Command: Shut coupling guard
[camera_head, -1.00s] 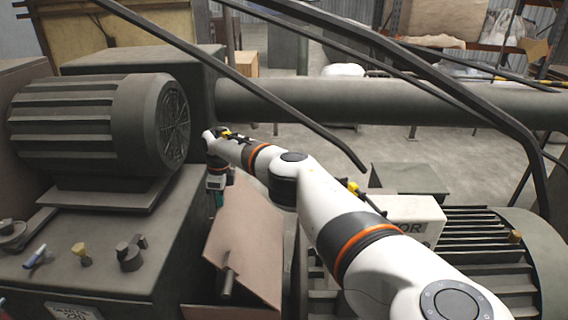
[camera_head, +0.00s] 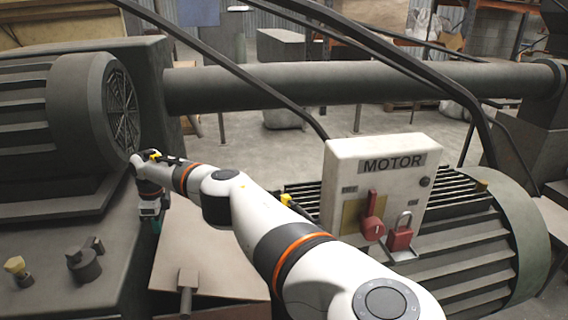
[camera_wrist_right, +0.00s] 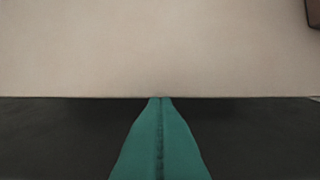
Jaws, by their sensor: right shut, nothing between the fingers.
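The coupling guard looks to be the tan-brown flat panel (camera_head: 225,259) low in the head view, between the dark machine base and the motor. It stands tilted, with a handle-like bar (camera_head: 186,280) on its face. My right arm hides part of it. My right gripper (camera_head: 157,226) points down at the panel's upper left edge. In the right wrist view its teal fingers (camera_wrist_right: 160,103) are shut and empty, tips at the edge of a broad pale tan surface (camera_wrist_right: 160,50), likely the guard. I cannot tell whether they touch. My left gripper is out of view.
A white MOTOR box (camera_head: 375,185) with a red switch (camera_head: 373,217) and red padlock (camera_head: 400,236) stands on the ribbed motor (camera_head: 480,240) at right. A thick pipe (camera_head: 350,85) runs behind.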

